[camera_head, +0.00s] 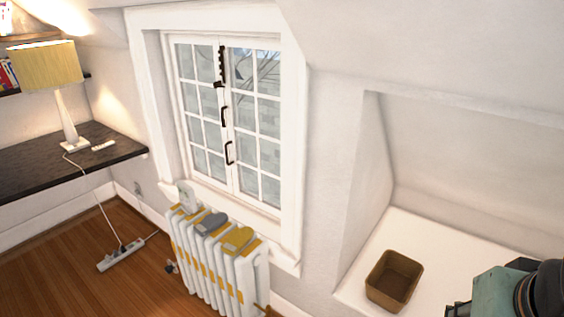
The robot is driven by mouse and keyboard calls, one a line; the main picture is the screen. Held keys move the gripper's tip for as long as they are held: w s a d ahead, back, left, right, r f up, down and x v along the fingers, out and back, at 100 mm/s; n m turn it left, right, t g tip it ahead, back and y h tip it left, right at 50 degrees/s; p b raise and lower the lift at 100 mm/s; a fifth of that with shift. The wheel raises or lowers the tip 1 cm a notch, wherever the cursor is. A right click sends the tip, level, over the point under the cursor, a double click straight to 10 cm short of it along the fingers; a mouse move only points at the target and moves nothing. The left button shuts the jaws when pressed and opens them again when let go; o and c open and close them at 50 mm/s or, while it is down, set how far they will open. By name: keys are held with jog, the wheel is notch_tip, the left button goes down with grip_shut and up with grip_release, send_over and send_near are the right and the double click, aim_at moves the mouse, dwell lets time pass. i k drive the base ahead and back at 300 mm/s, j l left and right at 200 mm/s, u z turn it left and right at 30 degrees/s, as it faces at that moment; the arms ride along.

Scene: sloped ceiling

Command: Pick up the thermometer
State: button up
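I cannot make out a thermometer for certain. A small white upright object (188,196) stands at the back left of the radiator, by the window sill; it could be the thermometer, but its face is too small to read. A small flat white object (103,145) lies on the dark desk beside the lamp, and it is also too small to identify. I cannot make out my gripper in this view.
The white radiator (215,262) stands under the window, with a grey item (211,222) and a yellow item (238,239) on top. A brown bin (393,279) sits on the white ledge (425,238). A power strip (121,254) and cords lie on the wooden floor.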

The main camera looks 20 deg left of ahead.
aim_at(186, 193)
jog(key=u, duration=1.7)
jog(key=i+j+u, duration=0.45)
jog(key=i, duration=0.3)
jog(key=i+j+u, duration=0.25)
jog(key=i, duration=0.2)
jog(key=i+j+u, duration=0.25)
jog(key=i, duration=0.15)
jog(key=i+z, duration=1.05)
jog(key=z, duration=0.2)
jog(key=i+z, duration=0.2)
jog(key=z, duration=0.15)
jog(key=i+z, duration=0.25)
jog(key=z, duration=0.15)
jog(key=i+z, duration=0.35)
jog(key=i+l, duration=0.05)
jog(key=i, duration=0.05)
